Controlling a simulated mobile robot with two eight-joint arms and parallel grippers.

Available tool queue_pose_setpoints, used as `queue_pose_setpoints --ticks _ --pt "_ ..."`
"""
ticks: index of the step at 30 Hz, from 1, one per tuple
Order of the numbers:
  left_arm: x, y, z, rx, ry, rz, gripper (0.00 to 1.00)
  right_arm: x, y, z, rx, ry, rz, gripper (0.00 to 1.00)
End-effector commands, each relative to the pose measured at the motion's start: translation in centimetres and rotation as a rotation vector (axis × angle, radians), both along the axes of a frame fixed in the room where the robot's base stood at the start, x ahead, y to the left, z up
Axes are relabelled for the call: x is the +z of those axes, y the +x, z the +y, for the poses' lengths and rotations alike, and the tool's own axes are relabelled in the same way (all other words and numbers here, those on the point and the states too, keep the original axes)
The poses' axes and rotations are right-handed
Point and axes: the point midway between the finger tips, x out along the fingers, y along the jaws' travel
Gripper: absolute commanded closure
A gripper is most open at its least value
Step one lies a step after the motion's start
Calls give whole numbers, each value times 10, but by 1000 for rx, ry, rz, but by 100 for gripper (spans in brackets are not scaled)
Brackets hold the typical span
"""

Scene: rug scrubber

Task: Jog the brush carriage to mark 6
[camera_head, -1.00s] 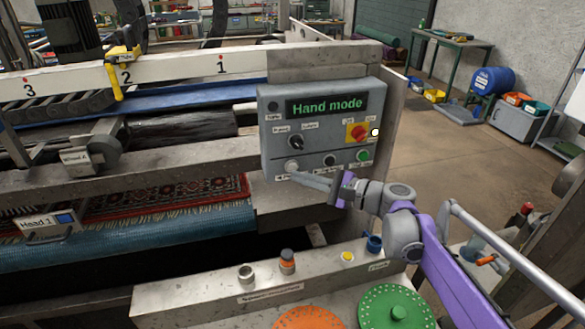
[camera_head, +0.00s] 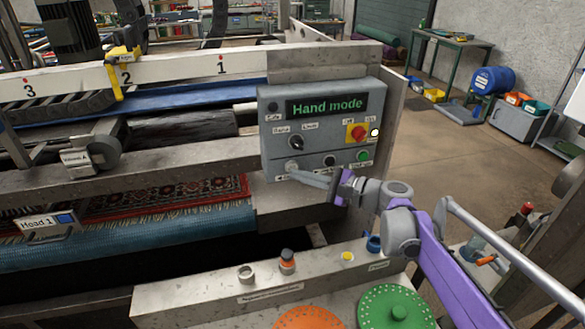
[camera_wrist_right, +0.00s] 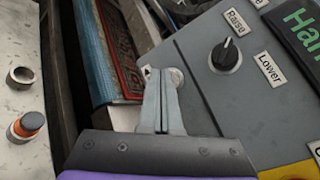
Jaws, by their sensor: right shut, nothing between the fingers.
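The control panel (camera_head: 275,135) shows green "Hand mode" letters on its display (camera_head: 327,105). My right gripper (camera_head: 294,170) is shut and empty, its fingertips at the pale round button (camera_wrist_right: 176,76) at the panel's lower left. The fingertips partly cover the button; I cannot tell whether it is pressed in. My left gripper is not in view.
The panel also has a Raise/Lower knob (camera_wrist_right: 225,55), a red-and-yellow switch (camera_head: 356,132) and a green button (camera_head: 363,155). A patterned rug (camera_head: 200,195) lies left below the panel. A bench with an orange disc (camera_head: 310,318) and a green disc (camera_head: 390,312) is in front.

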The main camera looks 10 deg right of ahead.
Motion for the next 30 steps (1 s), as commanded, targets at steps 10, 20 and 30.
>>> queue_pose_setpoints --ticks 10,20,30 --pt "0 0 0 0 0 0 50 0 2 0 0 0 0 100" --pt "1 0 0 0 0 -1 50 0 6 0 0 0 0 100" --pt "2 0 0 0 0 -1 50 0 9 0 0 0 0 100"
